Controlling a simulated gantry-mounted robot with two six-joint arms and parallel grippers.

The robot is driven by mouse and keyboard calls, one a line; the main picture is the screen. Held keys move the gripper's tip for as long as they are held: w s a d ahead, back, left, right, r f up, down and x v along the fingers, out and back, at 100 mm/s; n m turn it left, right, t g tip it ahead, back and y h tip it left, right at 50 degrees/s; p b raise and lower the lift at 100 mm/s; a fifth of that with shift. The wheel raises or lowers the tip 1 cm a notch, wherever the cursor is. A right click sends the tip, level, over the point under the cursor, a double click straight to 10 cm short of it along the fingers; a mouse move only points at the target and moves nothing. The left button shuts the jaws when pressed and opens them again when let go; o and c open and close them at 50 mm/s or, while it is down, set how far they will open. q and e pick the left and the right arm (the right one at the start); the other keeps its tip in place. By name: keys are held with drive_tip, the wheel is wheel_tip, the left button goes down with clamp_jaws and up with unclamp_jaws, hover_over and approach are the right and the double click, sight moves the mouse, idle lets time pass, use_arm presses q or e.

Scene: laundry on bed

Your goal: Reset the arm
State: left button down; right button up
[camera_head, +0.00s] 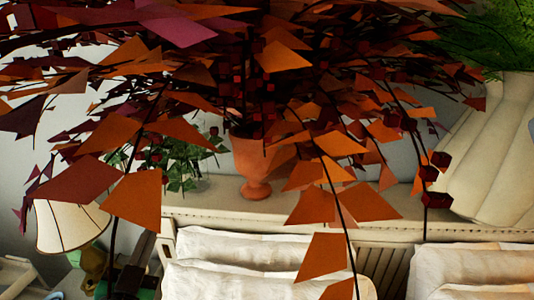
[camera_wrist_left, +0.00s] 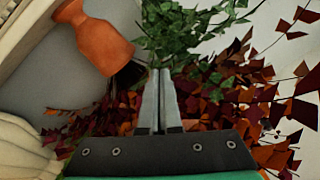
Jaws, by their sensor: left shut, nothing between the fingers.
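My left gripper (camera_wrist_left: 160,72) shows in the left wrist view, with its two fingers together and nothing between them. Green foliage is just beyond its tips, and I cannot tell whether they touch. I cannot make the left gripper out for sure in the head view. My right gripper does not show in either view. No laundry can be clearly told apart in these frames.
Orange and dark red leaves (camera_head: 185,132) block much of the head view. A terracotta urn (camera_head: 254,165) and a green plant (camera_head: 186,160) stand on a ledge. A lamp (camera_head: 70,226) is at left, a cream vase (camera_head: 490,150) at right, white pillows (camera_head: 235,280) below.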

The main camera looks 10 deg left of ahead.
use_arm(q)
drive_tip(key=s+d+r+n+t+h, duration=0.1)
drive_tip(key=s+d+r+t, duration=0.1)
drive_tip(key=s+r, duration=0.3)
drive_tip(key=s+d+r+n+t+h, duration=0.1)
drive_tip(key=s+r, duration=0.4)
drive_tip(key=r, duration=0.7)
drive_tip(key=s+d+r+t+h, duration=0.3)
drive_tip(key=s+d+r+t, duration=0.1)
drive_tip(key=r, duration=0.4)
drive_tip(key=shift+s+d+r+n, duration=0.4)
drive_tip(key=shift+s+d, duration=0.15)
drive_tip(key=shift+s, duration=0.2)
drive_tip(key=shift+f, duration=0.1)
